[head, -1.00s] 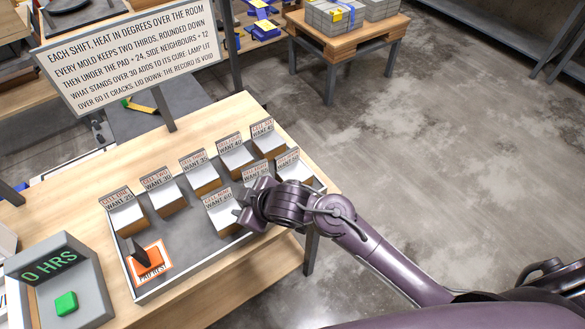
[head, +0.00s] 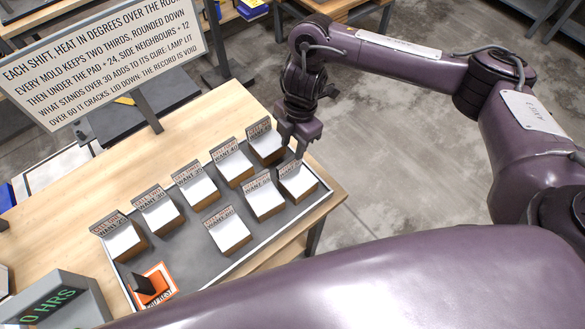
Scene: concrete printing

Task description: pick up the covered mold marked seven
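Several covered molds with pale lids and upright label cards stand in two rows on a grey tray (head: 190,242). The card wording is too small to read surely, so I cannot tell which mold is marked seven. The front row holds a left mold (head: 231,235), a middle mold (head: 264,200) and a right mold (head: 299,184). My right gripper (head: 299,146) points down at the tray's far right end, between the back row's last mold (head: 267,147) and the front right mold. Whether its fingers are open or touch a mold is unclear. My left gripper is out of view.
An orange pad rest (head: 158,286) with a dark block lies at the tray's front left. A grey box with a green HRS display (head: 50,305) stands at lower left. A rules sign (head: 105,62) stands behind the tray. My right arm crosses the right side.

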